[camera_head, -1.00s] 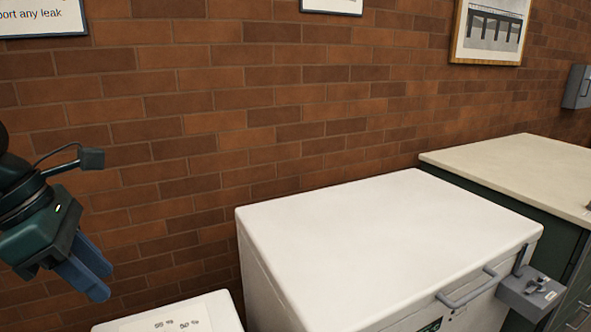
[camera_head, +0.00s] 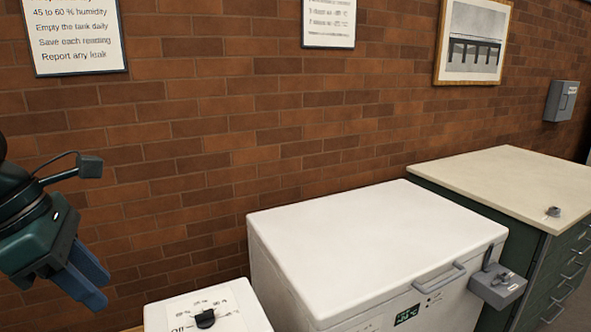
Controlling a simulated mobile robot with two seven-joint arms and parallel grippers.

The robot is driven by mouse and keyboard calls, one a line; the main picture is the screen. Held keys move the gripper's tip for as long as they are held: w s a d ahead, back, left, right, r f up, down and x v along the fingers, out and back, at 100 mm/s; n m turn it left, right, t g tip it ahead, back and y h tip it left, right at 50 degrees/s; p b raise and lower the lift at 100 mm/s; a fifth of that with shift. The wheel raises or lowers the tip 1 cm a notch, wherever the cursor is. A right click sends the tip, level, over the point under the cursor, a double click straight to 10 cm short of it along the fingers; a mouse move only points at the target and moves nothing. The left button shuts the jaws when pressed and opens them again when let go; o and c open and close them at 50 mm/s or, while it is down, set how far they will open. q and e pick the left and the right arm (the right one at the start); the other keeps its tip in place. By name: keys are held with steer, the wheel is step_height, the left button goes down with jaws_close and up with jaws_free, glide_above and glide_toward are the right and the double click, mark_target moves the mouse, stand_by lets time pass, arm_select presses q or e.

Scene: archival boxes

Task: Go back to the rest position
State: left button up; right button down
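My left gripper (camera_head: 98,290) hangs at the left edge of the view, in front of the brick wall. It has a dark green body and two blue fingers pointing down and to the right. Nothing shows held in it. The fingers lie nearly one behind the other, so I cannot tell how far apart they are. It is clear of the white chest (camera_head: 375,240) to its right. My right gripper is out of view.
A smaller white unit with a black dial (camera_head: 205,319) stands low, right of my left gripper. A grey latch box (camera_head: 497,285) sits on the chest's front. A green drawer cabinet (camera_head: 520,250) stands at the right. Signs and a framed picture (camera_head: 473,42) hang on the wall.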

arm_select(q)
steer(key=w+d+f+n+t+h+p, duration=0.1)
steer(key=w+d+n+t+h, duration=0.1)
steer(key=d+n+h, duration=0.6)
steer(key=w+d+f+n+t+h, duration=0.2)
steer(key=d+n+h, duration=0.4)
steer(key=d+h, duration=0.4)
steer(key=w+a+f+n+t+y, duration=0.1)
steer(key=a+f+n+t+y, duration=0.1)
steer(key=f+n+t+y, duration=0.65)
steer(key=w+a+f+n+t+y, duration=0.2)
steer(key=f+n+t+y, duration=0.3)
steer(key=n, duration=0.7)
steer(key=s+f+n+g+y, duration=0.2)
steer(key=s+f+n+g, duration=0.2)
steer(key=f, duration=0.6)
steer(key=s+f+n+g+y, duration=0.3)
steer(key=s+f+n+g, duration=0.2)
steer(key=s+f, duration=0.3)
step_height(320, 180, down, 3)
steer(key=shift+s+r+n+p, duration=0.1)
steer(key=shift+s+n+p, duration=0.1)
steer(key=shift+n+p, duration=0.3)
steer(key=shift+g, duration=0.25)
